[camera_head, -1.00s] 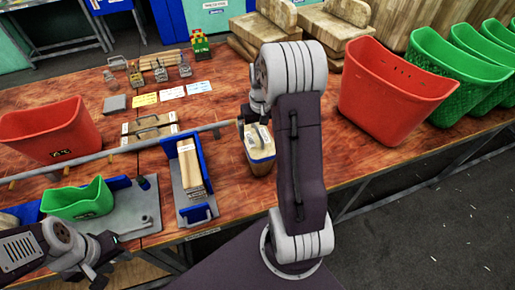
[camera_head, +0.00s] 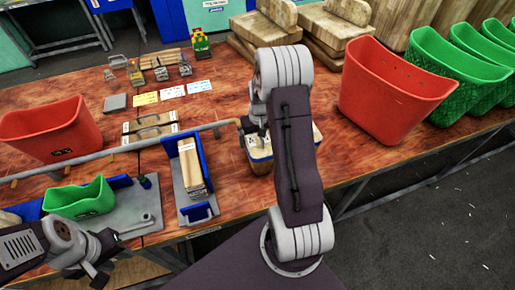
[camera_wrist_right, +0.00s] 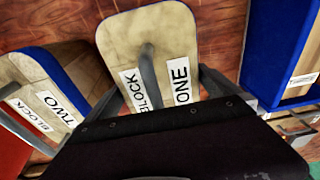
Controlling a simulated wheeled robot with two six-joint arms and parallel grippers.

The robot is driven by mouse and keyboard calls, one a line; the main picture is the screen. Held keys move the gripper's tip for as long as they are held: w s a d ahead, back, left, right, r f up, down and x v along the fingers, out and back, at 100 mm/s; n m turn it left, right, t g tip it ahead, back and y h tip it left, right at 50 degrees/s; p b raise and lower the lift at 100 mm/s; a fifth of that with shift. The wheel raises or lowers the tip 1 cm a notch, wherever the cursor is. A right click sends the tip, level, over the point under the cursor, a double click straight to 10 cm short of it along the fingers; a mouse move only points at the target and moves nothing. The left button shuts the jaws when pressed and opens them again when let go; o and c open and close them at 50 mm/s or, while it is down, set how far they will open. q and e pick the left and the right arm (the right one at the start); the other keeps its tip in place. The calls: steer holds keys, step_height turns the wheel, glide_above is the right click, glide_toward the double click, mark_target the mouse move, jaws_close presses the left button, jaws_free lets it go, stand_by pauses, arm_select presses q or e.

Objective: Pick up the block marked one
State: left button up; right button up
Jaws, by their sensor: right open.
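The block marked one (camera_head: 261,154) is pale wood with a blue edge. It sits on the bench, partly hidden behind my right arm in the head view. In the right wrist view, the block (camera_wrist_right: 135,32) shows the labels "BLOCK" and "ONE" with a grey bar between them. My right gripper (camera_head: 250,124) is open over it; in the right wrist view the gripper (camera_wrist_right: 158,88) has its dark fingers on either side of the block's lower part. My left gripper (camera_head: 92,268) is at the lower left, away from the block, and its jaw opening is unclear.
The block marked two (camera_wrist_right: 45,95) stands beside block one. A blue-sided holder (camera_head: 168,160) with a wooden piece is to the left. A red bin (camera_head: 392,92) stands at the right, another red bin (camera_head: 52,130) and a green bin (camera_head: 80,198) at the left. A rail (camera_head: 100,155) crosses the bench.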

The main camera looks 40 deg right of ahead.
steer(key=shift+f, duration=0.25)
steer(key=shift+r, duration=0.1)
steer(key=c, duration=1.7)
steer(key=shift+r, duration=0.1)
steer(key=shift+c, duration=0.2)
